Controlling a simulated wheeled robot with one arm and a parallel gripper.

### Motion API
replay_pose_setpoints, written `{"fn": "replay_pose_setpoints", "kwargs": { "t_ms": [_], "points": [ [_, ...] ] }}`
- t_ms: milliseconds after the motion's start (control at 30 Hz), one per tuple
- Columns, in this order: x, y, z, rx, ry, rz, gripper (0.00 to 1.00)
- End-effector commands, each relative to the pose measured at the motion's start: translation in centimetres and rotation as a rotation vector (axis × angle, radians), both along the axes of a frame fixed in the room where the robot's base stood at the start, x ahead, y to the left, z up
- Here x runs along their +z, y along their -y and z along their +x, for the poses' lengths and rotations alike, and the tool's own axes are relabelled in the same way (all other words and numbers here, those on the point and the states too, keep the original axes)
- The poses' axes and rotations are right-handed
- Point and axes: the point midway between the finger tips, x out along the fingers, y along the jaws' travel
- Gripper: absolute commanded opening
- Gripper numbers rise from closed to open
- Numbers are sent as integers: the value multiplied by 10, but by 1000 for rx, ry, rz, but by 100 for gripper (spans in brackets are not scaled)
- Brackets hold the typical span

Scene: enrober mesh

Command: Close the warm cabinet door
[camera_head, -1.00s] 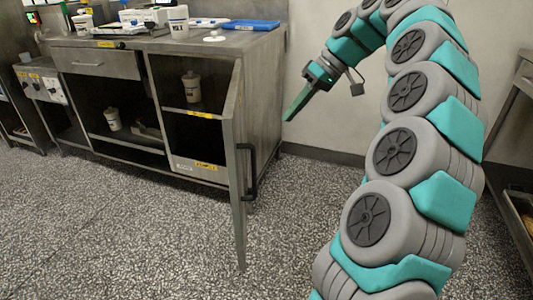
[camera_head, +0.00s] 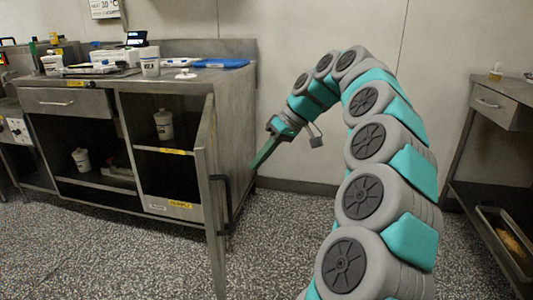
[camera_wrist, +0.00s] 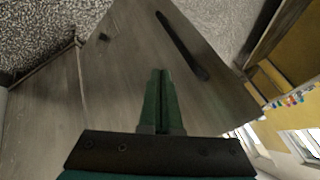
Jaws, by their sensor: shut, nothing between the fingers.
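The warm cabinet (camera_head: 130,78) is a grey metal bench with open bays at the left in the head view. Its door (camera_head: 208,165) stands swung open toward me, seen nearly edge-on, with a dark bar handle (camera_head: 226,205) on its right-hand face. My gripper (camera_head: 253,167) is shut and empty, with green fingers pointing down-left, to the right of the door. In the wrist view the shut fingers (camera_wrist: 160,72) point at a grey panel (camera_wrist: 130,65), which seems to be the door's outer face, with the dark handle (camera_wrist: 182,45) beyond the tips. I cannot tell whether the fingers touch it.
White tubs (camera_head: 164,124) stand in the bays. More tubs, a blue tray (camera_head: 222,63) and equipment are on the bench top. A second bench with a drawer (camera_head: 497,105) stands at the right. Speckled floor (camera_head: 275,240) is clear between the door and my arm.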

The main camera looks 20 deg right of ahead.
Motion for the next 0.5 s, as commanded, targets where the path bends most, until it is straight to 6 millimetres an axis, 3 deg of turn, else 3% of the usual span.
{"fn": "replay_pose_setpoints", "kwargs": {
  "t_ms": [200,500],
  "points": [
    [-23,-20,4,5,-2,2,0],
    [-21,-47,-6,1,-1,2,0]
  ]
}}
